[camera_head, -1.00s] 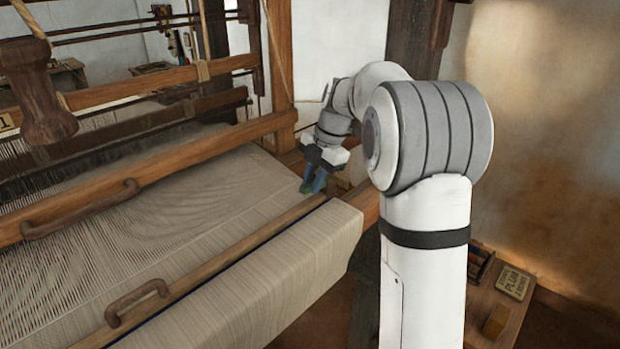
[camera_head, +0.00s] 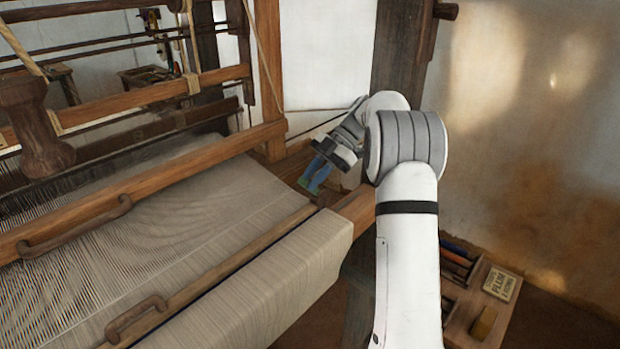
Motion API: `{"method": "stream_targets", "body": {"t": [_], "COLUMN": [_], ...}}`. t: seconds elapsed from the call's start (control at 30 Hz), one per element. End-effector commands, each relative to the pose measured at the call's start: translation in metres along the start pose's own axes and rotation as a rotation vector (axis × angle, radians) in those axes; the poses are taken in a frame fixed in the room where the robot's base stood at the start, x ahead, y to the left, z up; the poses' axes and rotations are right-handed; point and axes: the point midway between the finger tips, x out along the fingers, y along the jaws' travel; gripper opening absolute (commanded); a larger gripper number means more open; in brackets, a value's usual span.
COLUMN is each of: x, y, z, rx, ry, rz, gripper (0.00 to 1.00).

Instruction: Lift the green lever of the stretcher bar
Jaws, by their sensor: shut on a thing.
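My gripper (camera_head: 312,183) is at the right edge of the cloth, close to the front beam, and points down and to the left. Its blue fingers are shut on a small green piece, the green lever (camera_head: 304,183), of which only a little shows beside the fingertips. The rest of the lever is hidden by the fingers. I cannot make out the stretcher bar itself from here.
Pale cloth (camera_head: 190,215) stretches across the loom and wraps over the front beam. A wooden beater bar (camera_head: 150,190) with a handle lies behind, and a wooden post (camera_head: 270,65) stands behind my gripper.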

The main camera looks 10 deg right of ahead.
Motion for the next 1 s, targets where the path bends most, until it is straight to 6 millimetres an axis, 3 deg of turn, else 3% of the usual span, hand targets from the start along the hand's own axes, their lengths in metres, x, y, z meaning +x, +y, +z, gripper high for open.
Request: {"method": "stream_targets", "body": {"t": [0.47,0.5,0.7,1.0], "x": [0.0018,0.0019,0.0009,-0.0009], "y": [-0.0006,-0.0006,-0.0003,0.0001], "z": [0.0027,0.0027,0.0019,0.0003], "rx": [0.007,0.007,0.006,0.004], "ry": [0.016,0.016,0.014,0.013], "rz": [-0.004,-0.005,-0.003,-0.001], "gripper": [0.00,0.20,0.37,0.40]}}
